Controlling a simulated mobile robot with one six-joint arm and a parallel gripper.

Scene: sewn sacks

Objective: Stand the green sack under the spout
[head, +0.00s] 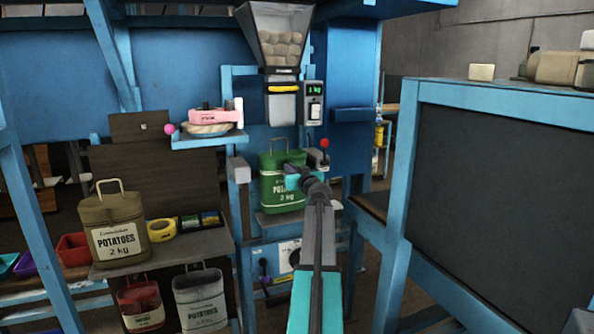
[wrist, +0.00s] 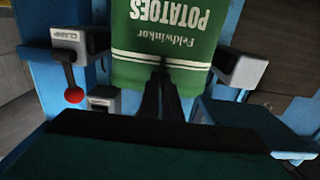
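The green sack (head: 270,190), printed "Feldwinkor POTATOES 2 kg", stands upright on a small shelf below the spout (head: 282,104). A handle loop rises at its top. In the wrist view the sack (wrist: 165,40) appears upside down, between two grey clamp blocks (wrist: 242,68). My gripper (head: 292,172) is in front of the sack. The exact contact is hidden.
A hopper (head: 275,40) is above the spout. A red-knobbed lever (head: 325,144) is on the right clamp. A bench at left holds a brown potato sack (head: 113,215) and yellow tape (head: 162,230). A dark blue-framed panel (head: 500,190) stands at right.

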